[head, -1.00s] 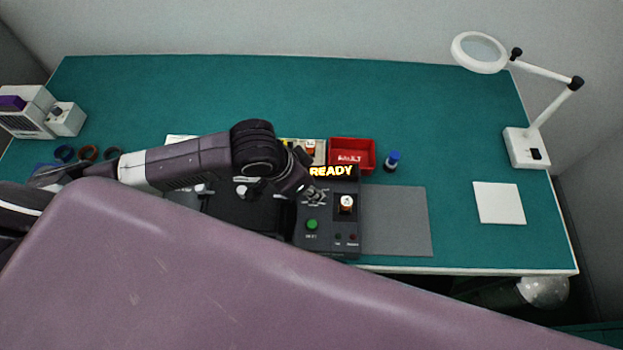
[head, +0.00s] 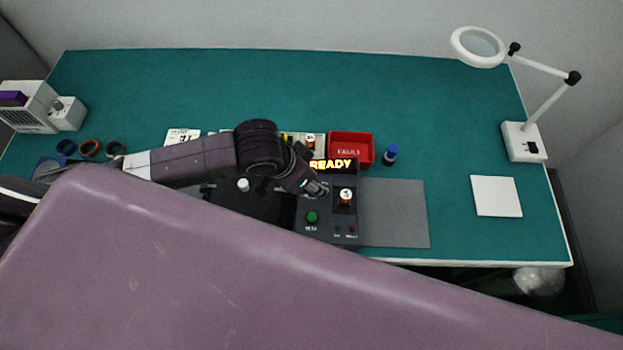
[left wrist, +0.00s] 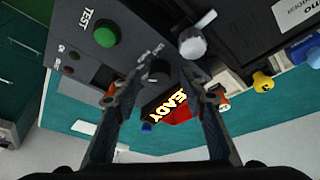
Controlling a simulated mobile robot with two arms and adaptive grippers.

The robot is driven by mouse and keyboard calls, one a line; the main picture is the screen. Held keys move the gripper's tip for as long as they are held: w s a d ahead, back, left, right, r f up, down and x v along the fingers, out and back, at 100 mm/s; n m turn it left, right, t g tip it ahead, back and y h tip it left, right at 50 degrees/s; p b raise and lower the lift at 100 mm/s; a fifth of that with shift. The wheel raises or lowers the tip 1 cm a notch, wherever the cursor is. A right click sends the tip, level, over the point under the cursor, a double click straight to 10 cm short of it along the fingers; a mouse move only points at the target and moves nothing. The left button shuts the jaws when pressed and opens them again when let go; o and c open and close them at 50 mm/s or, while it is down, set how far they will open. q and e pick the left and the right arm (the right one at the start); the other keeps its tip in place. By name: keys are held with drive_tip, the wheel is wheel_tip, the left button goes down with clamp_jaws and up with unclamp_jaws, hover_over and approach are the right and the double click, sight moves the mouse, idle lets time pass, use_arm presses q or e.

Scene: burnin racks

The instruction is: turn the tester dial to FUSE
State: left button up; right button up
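The dark tester (head: 324,229) stands at the front middle of the table, with a lit READY display (head: 332,164) and a green TEST button (head: 311,217). My left gripper (head: 318,189) is over the tester's upper part and hides the dial in the head view. In the left wrist view the dial, a dark round knob (left wrist: 158,71), lies between the spread fingertips of my left gripper (left wrist: 166,84). The fingers look open; I cannot tell whether they touch it. The dial's setting is unreadable. My right gripper is not in view.
An orange-and-white part (head: 345,196) sits on the tester, right of my gripper. A white-topped knob (head: 243,185) is to the left. A red bin (head: 351,136) and a blue-capped bottle (head: 390,154) stand behind. A grey mat (head: 396,215) lies bare on the right.

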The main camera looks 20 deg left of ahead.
sight(302, 196)
use_arm(q)
drive_tip(key=v, duration=0.7)
drive_tip(key=shift+r, duration=0.25)
idle(0.5)
